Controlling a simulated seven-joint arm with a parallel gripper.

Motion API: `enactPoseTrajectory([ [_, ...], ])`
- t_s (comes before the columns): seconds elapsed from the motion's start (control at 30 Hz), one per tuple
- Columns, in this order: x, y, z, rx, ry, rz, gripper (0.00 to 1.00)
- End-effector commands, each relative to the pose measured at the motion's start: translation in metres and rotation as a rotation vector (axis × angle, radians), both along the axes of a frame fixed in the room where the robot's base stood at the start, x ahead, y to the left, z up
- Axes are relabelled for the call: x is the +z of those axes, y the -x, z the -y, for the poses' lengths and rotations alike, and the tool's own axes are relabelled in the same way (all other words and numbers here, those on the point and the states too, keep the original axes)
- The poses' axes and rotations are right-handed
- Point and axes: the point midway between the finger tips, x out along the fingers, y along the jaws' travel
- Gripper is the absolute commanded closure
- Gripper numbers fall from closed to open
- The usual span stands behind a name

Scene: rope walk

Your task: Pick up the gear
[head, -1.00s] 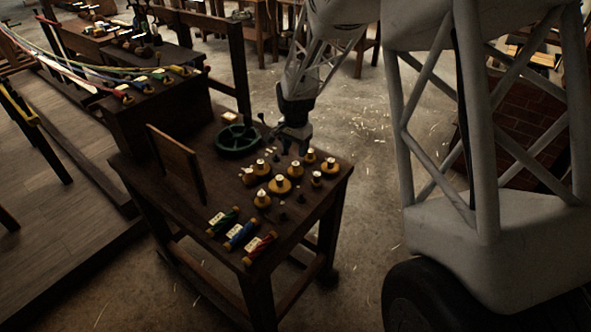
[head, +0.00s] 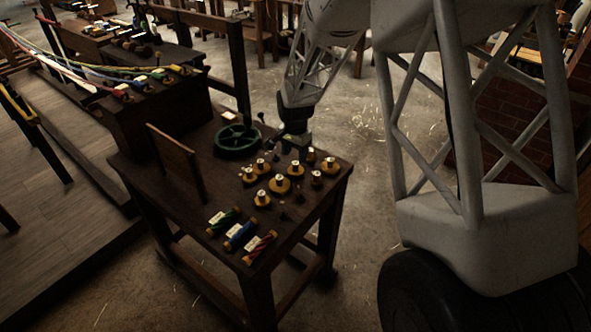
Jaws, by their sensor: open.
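Several yellowish discs with pale tops, which look like gears on posts, stand on the dark wooden table (head: 192,222). One such gear (head: 280,186) is in the middle of the group and another gear (head: 249,176) is at its left. I cannot tell which one the task means. My gripper (head: 301,157) points down at the far side of the group, close to the rear gears. Its dark fingers are small and blurred, and nothing shows held between them. I cannot tell whether it touches anything.
A green spoked wheel (head: 237,141) lies at the back left. Small dark pegs stand among the gears.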

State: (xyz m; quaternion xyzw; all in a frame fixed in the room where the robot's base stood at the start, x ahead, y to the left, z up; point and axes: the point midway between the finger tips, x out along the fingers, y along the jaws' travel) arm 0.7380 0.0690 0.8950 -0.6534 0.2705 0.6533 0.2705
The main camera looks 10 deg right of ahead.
Motion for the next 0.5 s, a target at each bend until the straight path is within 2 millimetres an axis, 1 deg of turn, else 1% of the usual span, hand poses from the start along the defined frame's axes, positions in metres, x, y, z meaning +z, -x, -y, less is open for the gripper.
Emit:
enactPoseTrajectory([
  [0.13, -0.002, 0.0, 0.0, 0.0, 0.0, 0.0, 0.44],
  [0.23, -0.007, 0.0, 0.0, 0.0, 0.0, -0.001, 0.44],
  [0.5, -0.035, -0.001, 0.002, 0.0, 0.0, -0.001, 0.44],
])
